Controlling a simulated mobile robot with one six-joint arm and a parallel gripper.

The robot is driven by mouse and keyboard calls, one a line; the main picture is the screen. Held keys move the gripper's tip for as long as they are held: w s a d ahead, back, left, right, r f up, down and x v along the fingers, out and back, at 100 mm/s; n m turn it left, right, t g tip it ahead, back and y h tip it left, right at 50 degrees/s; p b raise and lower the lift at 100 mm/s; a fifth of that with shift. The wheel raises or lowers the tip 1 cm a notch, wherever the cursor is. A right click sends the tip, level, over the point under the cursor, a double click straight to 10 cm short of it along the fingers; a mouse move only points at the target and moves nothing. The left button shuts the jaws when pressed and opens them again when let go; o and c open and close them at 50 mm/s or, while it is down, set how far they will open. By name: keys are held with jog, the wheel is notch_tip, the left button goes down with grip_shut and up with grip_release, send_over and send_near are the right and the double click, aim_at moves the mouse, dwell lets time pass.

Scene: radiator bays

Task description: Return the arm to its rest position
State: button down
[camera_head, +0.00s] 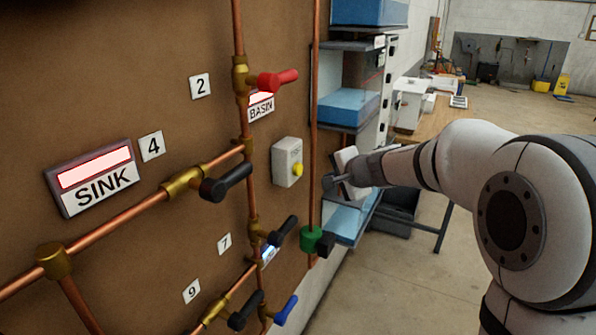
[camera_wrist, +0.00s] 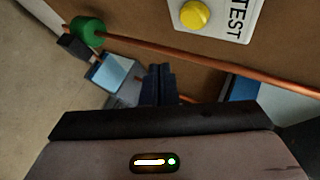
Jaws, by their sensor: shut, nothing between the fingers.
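My arm reaches in from the right in the head view. My gripper (camera_head: 332,182) is at the right edge of the brown board, to the right of the white test box (camera_head: 288,161) with its yellow button (camera_head: 298,169). In the wrist view my gripper (camera_wrist: 158,72) shows as dark fingers close together, with nothing between them. The yellow button (camera_wrist: 194,15) and the word TEST show at the top of that view. The gripper appears apart from the box.
A vertical copper pipe (camera_head: 315,100) with a green fitting (camera_head: 310,239) runs close to my gripper. Copper pipes carry red, black and blue valve handles on the board. Shelves with blue bins (camera_head: 347,108) stand behind my gripper. Open floor (camera_head: 400,290) lies below the arm.

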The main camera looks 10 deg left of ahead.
dwell(0.4)
jog(key=s+d+f+n+g+h, duration=0.2)
jog(key=s+d, duration=0.3)
jog(key=s, duration=0.6)
jog(key=s+d+f+n+g+h, duration=0.2)
jog(key=s+d, duration=0.4)
jog(key=s, duration=0.5)
jog(key=s+d+f+n+g+h, duration=0.2)
jog(key=s+d+f+n, duration=0.2)
jog(key=s, duration=0.8)
jog(key=shift+d+f+n+g+h, duration=0.4)
jog(key=shift+d+n, duration=0.3)
jog(key=shift+d, duration=0.1)
